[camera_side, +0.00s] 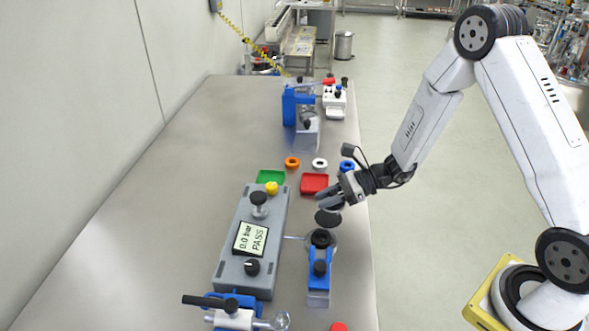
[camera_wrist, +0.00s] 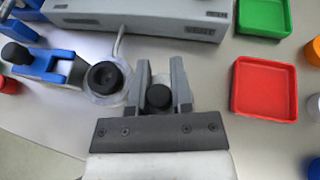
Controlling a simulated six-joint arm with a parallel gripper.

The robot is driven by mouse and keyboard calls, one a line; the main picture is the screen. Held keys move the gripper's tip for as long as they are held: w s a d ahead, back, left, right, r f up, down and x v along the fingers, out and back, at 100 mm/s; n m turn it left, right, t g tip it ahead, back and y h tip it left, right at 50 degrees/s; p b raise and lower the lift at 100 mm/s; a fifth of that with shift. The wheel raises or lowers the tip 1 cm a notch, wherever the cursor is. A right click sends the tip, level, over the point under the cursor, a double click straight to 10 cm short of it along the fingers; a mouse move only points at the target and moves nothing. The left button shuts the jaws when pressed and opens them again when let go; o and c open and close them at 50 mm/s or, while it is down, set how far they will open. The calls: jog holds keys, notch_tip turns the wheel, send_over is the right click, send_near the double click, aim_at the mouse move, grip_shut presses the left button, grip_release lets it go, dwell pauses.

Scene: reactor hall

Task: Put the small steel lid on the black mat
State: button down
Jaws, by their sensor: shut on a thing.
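My gripper (camera_side: 333,199) is shut on the small steel lid, holding it by its black knob (camera_wrist: 160,96) between the two grey fingers. In the side view only a bit of the lid's grey body (camera_side: 332,208) shows under the fingers. The black mat (camera_side: 327,218) is a dark round patch just below the lid and slightly towards the camera. I cannot tell whether the lid touches the mat. In the wrist view the mat is mostly hidden by my gripper and the lid.
A blue clamp fixture (camera_side: 319,266) with a black-topped round port stands close by. A grey tester (camera_side: 235,262) reading "0.0 bar PASS" lies to the left. Red (camera_side: 314,184) and green (camera_side: 270,177) trays lie behind. The table's right edge is near.

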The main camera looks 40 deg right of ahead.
aim_at(324, 219)
jog(key=shift+f, duration=1.75)
jog(key=shift+f, duration=0.1)
jog(key=c, duration=0.5)
grip_release()
jog(key=shift+v, duration=6.05)
jog(key=shift+a, duration=0.15)
